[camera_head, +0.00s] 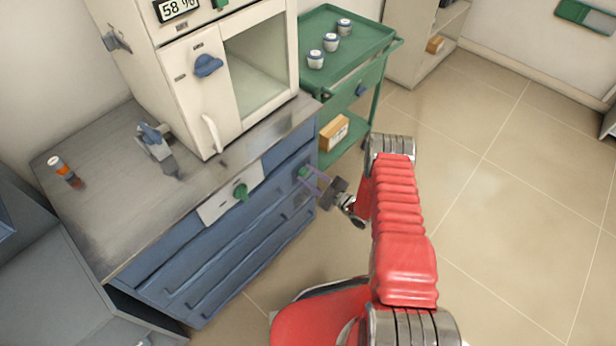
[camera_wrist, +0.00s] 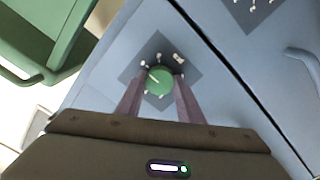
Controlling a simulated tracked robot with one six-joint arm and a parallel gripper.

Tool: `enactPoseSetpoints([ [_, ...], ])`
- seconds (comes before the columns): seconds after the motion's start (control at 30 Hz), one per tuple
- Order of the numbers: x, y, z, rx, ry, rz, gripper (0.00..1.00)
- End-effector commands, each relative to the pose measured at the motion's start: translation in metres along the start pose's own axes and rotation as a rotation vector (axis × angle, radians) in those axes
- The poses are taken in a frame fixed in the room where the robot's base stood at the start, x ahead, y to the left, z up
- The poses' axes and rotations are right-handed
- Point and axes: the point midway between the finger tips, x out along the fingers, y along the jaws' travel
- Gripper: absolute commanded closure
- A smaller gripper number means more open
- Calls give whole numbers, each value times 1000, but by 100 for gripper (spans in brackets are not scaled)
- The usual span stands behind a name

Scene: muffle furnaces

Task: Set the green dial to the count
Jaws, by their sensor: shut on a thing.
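A round green dial (camera_wrist: 159,83) sits on a dark square plate with white marks around it, on the blue cabinet front. Its white pointer line points to the upper left in the wrist view. My gripper (camera_wrist: 161,88) is shut on this dial, one purple finger on each side. In the head view the dial (camera_head: 303,172) is small at the cabinet's right end, partly hidden by the fingers. Three white and blue cups (camera_head: 330,42) stand on the green cart (camera_head: 345,75).
The cream furnace (camera_head: 185,90) has a blue knob (camera_head: 208,65) and stands on the grey worktop (camera_head: 90,215). An orange and white bottle (camera_head: 64,172) lies there. A box (camera_head: 333,133) is on the cart's lower shelf. Tiled floor (camera_head: 500,190) is clear at right.

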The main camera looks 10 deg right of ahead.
Motion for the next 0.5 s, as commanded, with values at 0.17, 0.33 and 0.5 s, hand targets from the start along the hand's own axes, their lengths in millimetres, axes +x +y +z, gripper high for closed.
enactPoseSetpoints([
  [0.17,1,-5,-2,4,6,-10,89],
  [0.33,0,-5,-2,5,5,-9,58],
  [0.5,0,-3,-1,4,3,-6,48],
])
